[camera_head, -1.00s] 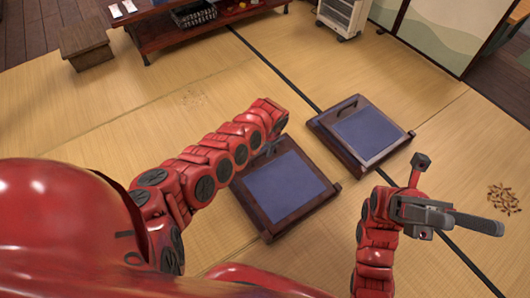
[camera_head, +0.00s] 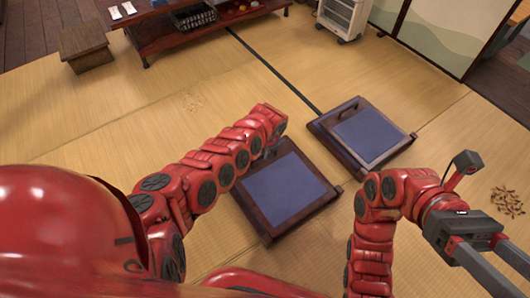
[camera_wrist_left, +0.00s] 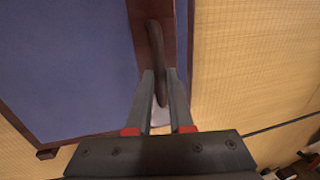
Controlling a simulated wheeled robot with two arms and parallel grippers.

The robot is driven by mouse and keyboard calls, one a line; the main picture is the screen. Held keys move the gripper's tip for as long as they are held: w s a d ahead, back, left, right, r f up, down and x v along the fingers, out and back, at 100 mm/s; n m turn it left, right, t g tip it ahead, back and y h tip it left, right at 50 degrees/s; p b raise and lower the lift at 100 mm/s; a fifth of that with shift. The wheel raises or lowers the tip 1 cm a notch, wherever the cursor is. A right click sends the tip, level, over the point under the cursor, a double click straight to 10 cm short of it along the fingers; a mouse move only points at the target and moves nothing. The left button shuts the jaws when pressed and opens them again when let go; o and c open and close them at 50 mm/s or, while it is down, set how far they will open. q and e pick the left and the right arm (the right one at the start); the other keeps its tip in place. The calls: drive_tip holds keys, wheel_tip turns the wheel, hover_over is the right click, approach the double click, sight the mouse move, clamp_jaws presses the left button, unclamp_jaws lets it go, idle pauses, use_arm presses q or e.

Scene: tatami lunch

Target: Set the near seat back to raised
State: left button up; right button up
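The near seat (camera_head: 285,190) is a dark wood frame with a blue pad, lying on the tatami. Its back looks folded flat. A dark curved handle (camera_wrist_left: 155,42) stands at the frame edge in the left wrist view. My left gripper (camera_wrist_left: 160,76) has one finger on each side of this handle, and the handle fills the gap at the fingertips. In the head view my left forearm hides most of the gripper at the seat's far edge. My right gripper (camera_head: 503,256) is open and empty above the mat at the lower right, partly cut off.
A second matching seat (camera_head: 368,134), also flat, lies just beyond and to the right. A low red table (camera_head: 165,40), a wooden stool (camera_head: 84,46) and a white heater (camera_head: 342,14) stand at the back. Brown bits (camera_head: 507,201) lie at right. Tatami between is clear.

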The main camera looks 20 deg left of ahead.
use_arm(q)
clamp_jaws()
idle(1.1)
